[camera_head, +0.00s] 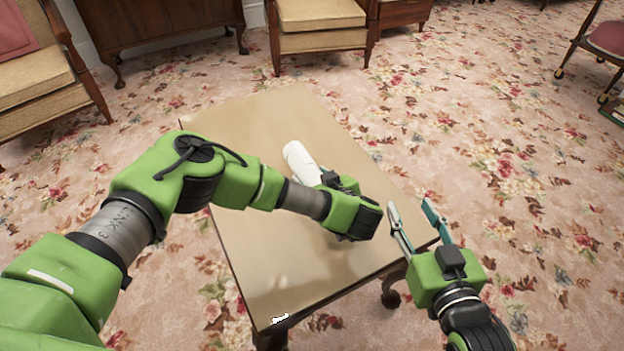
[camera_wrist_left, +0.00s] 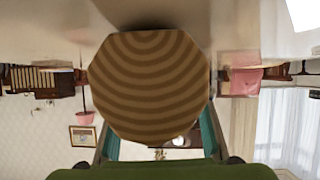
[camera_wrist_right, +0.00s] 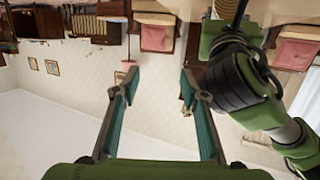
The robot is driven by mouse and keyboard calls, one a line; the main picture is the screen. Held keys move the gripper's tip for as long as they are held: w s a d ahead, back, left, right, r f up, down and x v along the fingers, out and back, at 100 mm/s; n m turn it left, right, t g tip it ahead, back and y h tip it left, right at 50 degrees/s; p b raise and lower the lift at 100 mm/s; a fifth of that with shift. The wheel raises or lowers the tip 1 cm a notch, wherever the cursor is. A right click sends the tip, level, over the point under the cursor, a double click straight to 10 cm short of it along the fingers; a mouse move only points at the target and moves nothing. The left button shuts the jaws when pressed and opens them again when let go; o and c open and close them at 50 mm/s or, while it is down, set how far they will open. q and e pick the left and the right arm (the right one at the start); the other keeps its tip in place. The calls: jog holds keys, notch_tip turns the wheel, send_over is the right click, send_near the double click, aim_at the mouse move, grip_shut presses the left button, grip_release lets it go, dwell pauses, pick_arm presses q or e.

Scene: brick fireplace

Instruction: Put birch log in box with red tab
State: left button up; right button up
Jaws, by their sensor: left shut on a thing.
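The white birch log (camera_head: 299,160) is over the middle of the table, partly hidden by my left gripper. Its ringed, brown end face (camera_wrist_left: 150,85) fills the middle of the left wrist view, between the fingers. My left gripper (camera_head: 328,182) is shut on the log. I cannot tell whether the log touches the table top. My right gripper (camera_head: 415,212) is open and empty near the table's right corner; its parted teal fingers (camera_wrist_right: 160,95) also show in the right wrist view. No box with a red tab is in view.
The wooden table (camera_head: 265,115) is mostly bare around the log. A small white item (camera_head: 280,319) is at its front corner. Armchairs (camera_head: 40,80) and a wooden cabinet (camera_head: 150,25) stand beyond it. Floral carpet (camera_head: 530,180) is open to the right.

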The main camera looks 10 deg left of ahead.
dwell(0.3)
pick_arm(q)
jog(key=o, duration=1.6)
jog(key=shift+f, duration=0.1)
